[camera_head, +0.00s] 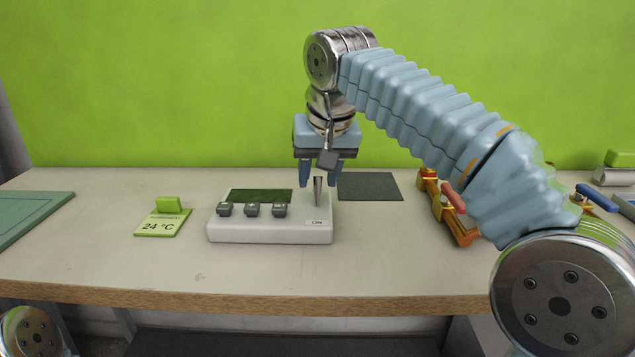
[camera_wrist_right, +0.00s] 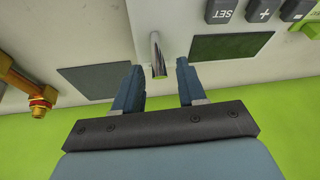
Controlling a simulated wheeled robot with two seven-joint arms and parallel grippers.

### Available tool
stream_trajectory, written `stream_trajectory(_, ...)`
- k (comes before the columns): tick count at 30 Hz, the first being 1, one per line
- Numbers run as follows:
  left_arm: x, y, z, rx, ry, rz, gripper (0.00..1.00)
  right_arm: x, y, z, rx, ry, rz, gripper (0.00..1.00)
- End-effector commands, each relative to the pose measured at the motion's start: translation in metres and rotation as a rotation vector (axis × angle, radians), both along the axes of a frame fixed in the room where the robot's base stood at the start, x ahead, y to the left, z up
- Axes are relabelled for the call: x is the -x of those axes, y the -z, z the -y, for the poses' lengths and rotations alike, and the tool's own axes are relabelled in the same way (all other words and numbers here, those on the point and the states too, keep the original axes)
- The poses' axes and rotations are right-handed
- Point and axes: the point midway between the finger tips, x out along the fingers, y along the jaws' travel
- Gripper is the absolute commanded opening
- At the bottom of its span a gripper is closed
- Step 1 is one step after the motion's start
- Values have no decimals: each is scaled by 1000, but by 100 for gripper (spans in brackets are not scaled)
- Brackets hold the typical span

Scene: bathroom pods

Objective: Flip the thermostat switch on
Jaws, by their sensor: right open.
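The thermostat (camera_head: 270,234) is a white box on the table with a dark green screen, several grey buttons and a metal toggle switch (camera_head: 318,190) near its right end, by an "ON" label. My right gripper (camera_head: 320,181) is open above the right end of the thermostat, pointing down, close to the switch. In the right wrist view the metal switch (camera_wrist_right: 157,57) stands between the lines of the two open fingers, nearer the left one. I cannot tell whether a finger touches it. My left gripper is not in view.
A green card reading 24 °C (camera_head: 162,222) lies left of the thermostat. A dark flat pad (camera_head: 369,187) lies behind it to the right. An orange and brass fitting (camera_head: 447,208) lies farther right, partly behind my right arm. A green mat (camera_head: 30,215) is at far left.

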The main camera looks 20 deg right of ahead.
Motion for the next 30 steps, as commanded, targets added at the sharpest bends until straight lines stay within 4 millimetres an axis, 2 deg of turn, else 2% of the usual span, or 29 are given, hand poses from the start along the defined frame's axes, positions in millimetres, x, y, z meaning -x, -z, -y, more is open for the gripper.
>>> stream_trajectory(4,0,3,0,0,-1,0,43,-4,11,0,0,1,-1,41)
stream_trajectory(13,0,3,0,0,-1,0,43,-5,12,0,0,0,1,41)
stream_trajectory(21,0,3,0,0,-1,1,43,-5,12,0,0,0,0,0)
stream_trajectory(30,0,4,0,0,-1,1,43,-5,13,0,1,0,6,0)
